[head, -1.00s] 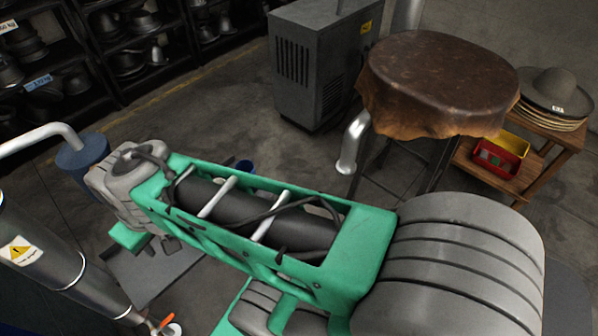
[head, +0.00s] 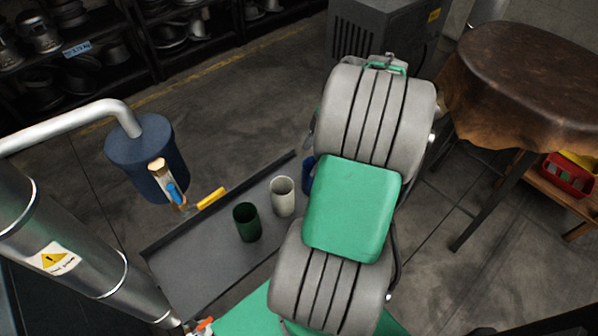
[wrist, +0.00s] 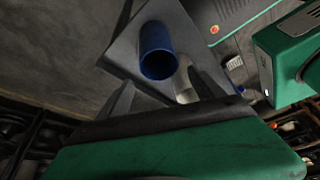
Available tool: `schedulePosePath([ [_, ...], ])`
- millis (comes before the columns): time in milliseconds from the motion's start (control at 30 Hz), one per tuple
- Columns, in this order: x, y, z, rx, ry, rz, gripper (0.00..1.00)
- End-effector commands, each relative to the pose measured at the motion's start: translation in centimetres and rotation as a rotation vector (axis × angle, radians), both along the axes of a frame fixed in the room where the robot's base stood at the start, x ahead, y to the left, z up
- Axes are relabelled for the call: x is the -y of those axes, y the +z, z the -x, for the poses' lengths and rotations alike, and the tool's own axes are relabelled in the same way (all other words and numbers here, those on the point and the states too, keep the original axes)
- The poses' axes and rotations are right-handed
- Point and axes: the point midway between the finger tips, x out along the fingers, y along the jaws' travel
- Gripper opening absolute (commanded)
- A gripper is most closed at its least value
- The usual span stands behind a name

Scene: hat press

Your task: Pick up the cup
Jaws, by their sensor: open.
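Three cups stand on a grey tray (head: 195,268) in the head view: a dark green cup (head: 247,223), a white cup (head: 282,197) and a blue cup (head: 307,176) partly hidden by my arm. In the wrist view the blue cup (wrist: 157,52) shows its open mouth, beyond and roughly between the fingers of my gripper (wrist: 161,76). The white cup (wrist: 186,82) is partly visible near the right finger. My gripper is open and holds nothing. My arm hides it in the head view.
A blue cylinder (head: 147,155) on a bent pipe and a yellow-handled tool (head: 210,198) are by the tray's left side. A leather-covered round table (head: 535,80) stands at right, a grey cabinet (head: 385,35) behind.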

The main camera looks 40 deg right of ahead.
Motion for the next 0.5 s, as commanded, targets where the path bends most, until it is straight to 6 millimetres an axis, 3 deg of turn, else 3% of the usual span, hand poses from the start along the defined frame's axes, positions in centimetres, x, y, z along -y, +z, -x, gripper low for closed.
schedulePosePath([
  [100, 1.0, -1.3, 0.8, 0.028, 0.046, -0.009, 0.77],
  [500, -0.7, -7.2, 0.4, 0.028, 0.051, -0.008, 0.77],
])
